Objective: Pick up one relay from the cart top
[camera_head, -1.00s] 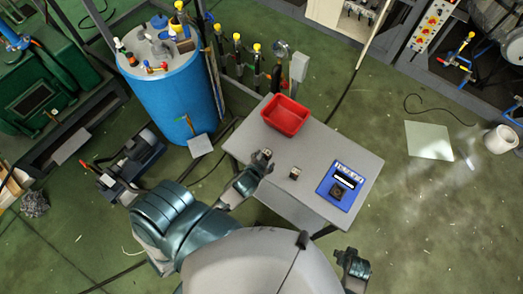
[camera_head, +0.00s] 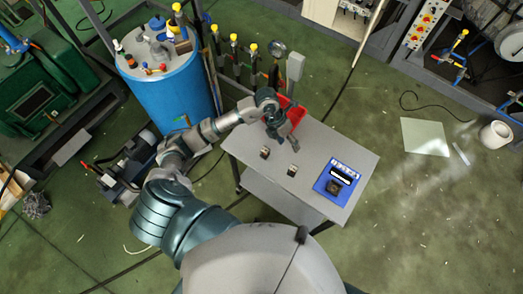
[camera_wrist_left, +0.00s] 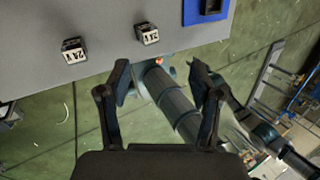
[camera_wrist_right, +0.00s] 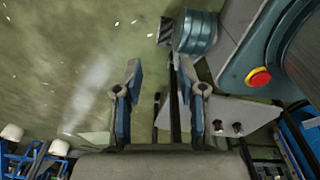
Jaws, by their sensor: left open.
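Two small dark, pale-topped relays stand apart on the grey cart top (camera_head: 310,150): a left relay (camera_head: 265,152) and a right relay (camera_head: 292,170). In the left wrist view the two relays, a left one (camera_wrist_left: 74,50) and a right one (camera_wrist_left: 148,34), bear printed labels. My left gripper (camera_head: 281,132) is open and empty, above the cart's far left part, beyond the left relay. In the left wrist view its fingers (camera_wrist_left: 158,70) are apart and point past the cart edge. My right gripper (camera_wrist_right: 158,66) is open and empty in its wrist view and outside the head view.
A red bin (camera_head: 297,114) at the cart's back is partly hidden by my left gripper. A blue drum (camera_head: 175,92) stands left of the cart, with yellow-capped valves behind.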

